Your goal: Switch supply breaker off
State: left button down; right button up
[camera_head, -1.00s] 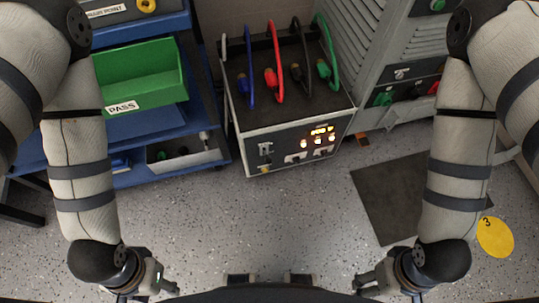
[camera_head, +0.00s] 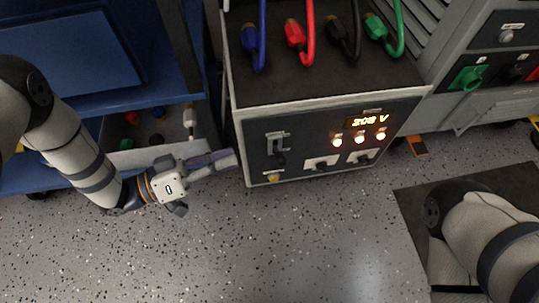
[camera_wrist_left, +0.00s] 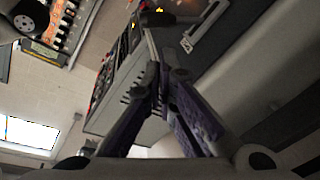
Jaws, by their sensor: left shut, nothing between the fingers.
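The supply cabinet (camera_head: 315,115) stands in the middle of the head view. Its dark front panel carries a breaker handle (camera_head: 279,158) in a light frame at the left, a display reading "208 V" (camera_head: 370,120) and three lit lamps (camera_head: 360,139). My left gripper (camera_head: 234,160) is shut and empty, just left of the panel, pointing at the breaker side. Whether its tips touch the cabinet I cannot tell. The left wrist view shows its closed fingers (camera_wrist_left: 160,95) with the tilted panel beyond. My right gripper is out of view; only part of my right arm shows.
Blue, red, black and green plugs (camera_head: 297,35) with cables rest on the cabinet top. A blue cart (camera_head: 160,80) with a grey bin stands left, close to my left arm. A grey cabinet (camera_head: 480,75) stands right. A dark mat (camera_head: 415,210) lies on the floor.

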aim_at(278, 154)
pick_arm(q)
jog(key=w+d+m+g+h+b, duration=0.1)
jog(key=w+d+m+h+b, duration=0.1)
jog(key=d, duration=0.6)
jog(key=shift+w+d+r+g+b, duration=0.4)
jog(key=shift+w+b, duration=0.15)
jog(key=shift+w, duration=0.5)
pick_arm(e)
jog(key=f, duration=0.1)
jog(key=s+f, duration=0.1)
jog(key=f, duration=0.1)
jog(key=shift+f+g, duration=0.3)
pick_arm(q)
jog(key=shift+f, duration=0.1)
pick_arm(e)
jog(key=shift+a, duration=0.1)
